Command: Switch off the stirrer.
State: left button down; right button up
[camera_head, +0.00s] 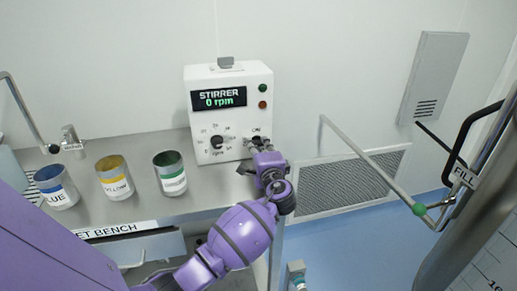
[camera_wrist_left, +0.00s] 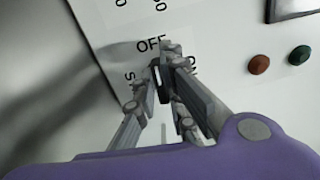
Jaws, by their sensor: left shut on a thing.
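The stirrer control box (camera_head: 206,75) is white and stands at the back of the bench; its display (camera_head: 219,98) reads "STIRRER 0 rpm". A round black dial (camera_head: 217,142) with a number scale is on its lower left face. My left gripper (camera_head: 257,143) is at the lower right of that face, below a partly hidden label. In the left wrist view, its fingers (camera_wrist_left: 162,68) are shut on a black selector knob (camera_wrist_left: 157,78) under the label "OFF", with a partly hidden label to the right. The fingers hide much of the knob, so its exact setting is unclear. My right gripper is out of view.
A green button or lamp (camera_head: 262,88) and a red one (camera_head: 262,104) are beside the display. Blue (camera_head: 57,188), yellow (camera_head: 114,178) and green (camera_head: 170,174) labelled cans stand on the bench (camera_head: 140,206) to the left. A grey bar (camera_head: 372,168) stands out at right.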

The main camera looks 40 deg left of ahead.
pick_arm(q)
jog(key=shift+n, duration=0.5)
jog(key=c, duration=1.8)
grip_release()
jog(key=shift+d, duration=0.1)
jog(key=v, duration=1.2)
